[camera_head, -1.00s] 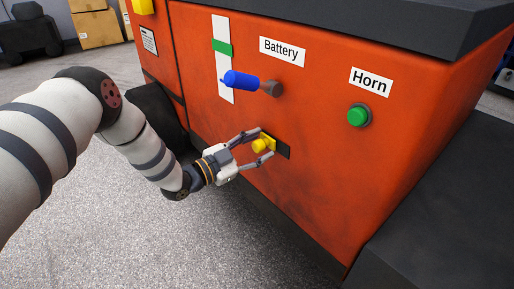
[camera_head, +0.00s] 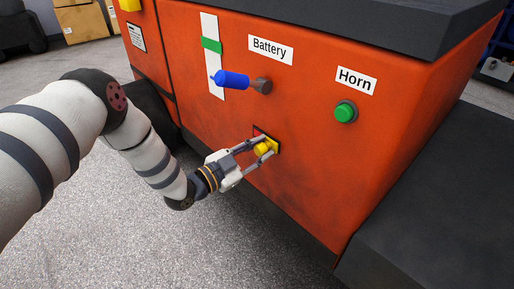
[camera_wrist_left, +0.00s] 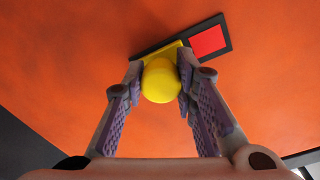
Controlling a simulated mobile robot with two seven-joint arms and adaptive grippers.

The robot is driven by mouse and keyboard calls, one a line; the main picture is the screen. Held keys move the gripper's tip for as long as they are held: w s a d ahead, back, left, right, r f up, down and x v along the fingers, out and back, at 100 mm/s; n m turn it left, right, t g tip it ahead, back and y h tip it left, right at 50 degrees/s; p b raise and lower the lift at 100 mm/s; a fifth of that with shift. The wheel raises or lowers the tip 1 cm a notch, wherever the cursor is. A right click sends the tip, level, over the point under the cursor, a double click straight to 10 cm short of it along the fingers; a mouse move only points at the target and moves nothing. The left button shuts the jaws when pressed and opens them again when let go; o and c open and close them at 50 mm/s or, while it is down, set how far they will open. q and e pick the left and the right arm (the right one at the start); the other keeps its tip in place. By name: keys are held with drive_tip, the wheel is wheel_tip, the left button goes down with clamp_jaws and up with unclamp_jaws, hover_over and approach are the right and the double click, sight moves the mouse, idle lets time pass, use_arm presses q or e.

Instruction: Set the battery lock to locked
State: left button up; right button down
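The battery lock is a yellow knob (camera_head: 264,148) on a dark slotted plate low on the orange panel, below the blue battery handle (camera_head: 231,79). The knob sits at the right end of the plate in the head view, with a red patch (camera_head: 257,132) uncovered to its left. In the left wrist view the yellow knob (camera_wrist_left: 161,82) is between the fingers, and the red square (camera_wrist_left: 207,42) shows beside it. My left gripper (camera_head: 268,145) is shut on the knob, with both finger pads against its sides. My right gripper is not in view.
A green horn button (camera_head: 345,112) is on the panel to the right. The blue handle sticks out above my left gripper, near a white strip with a green band (camera_head: 211,46). A dark step (camera_head: 440,210) juts out at lower right. The grey floor at lower left is clear.

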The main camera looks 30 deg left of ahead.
use_arm(q)
drive_tip(key=o, duration=0.4)
drive_tip(key=shift+s+d, duration=0.1)
drive_tip(key=shift+d, duration=0.1)
drive_tip(key=v, duration=1.2)
drive_tip(key=shift+a, duration=0.1)
